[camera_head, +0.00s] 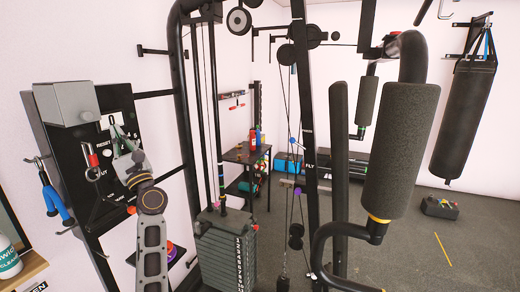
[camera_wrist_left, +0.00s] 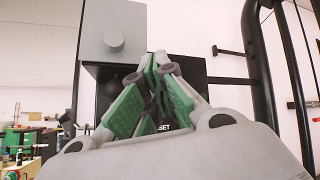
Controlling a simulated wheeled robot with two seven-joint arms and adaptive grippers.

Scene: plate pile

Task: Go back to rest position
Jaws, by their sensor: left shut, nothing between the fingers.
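My left gripper (camera_head: 124,143) is in front of a black wall panel (camera_head: 68,147) on the left side of the head view. Its green-padded fingers (camera_wrist_left: 156,82) are shut with nothing between them and point up towards the panel in the left wrist view. The panel carries a grey box (camera_head: 66,103) with a round knob (camera_wrist_left: 114,40) and a label that reads RESET, partly hidden by the fingers. I cannot tell whether the fingertips touch the panel. My left arm rises from the bottom of the head view. My right gripper is not in view.
A weight machine stands right of my arm, with a numbered plate stack (camera_head: 226,258), upright black posts and a padded roller (camera_head: 401,150). Blue-handled gear (camera_head: 54,199) hangs at the left. A punching bag (camera_head: 464,120) hangs far right.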

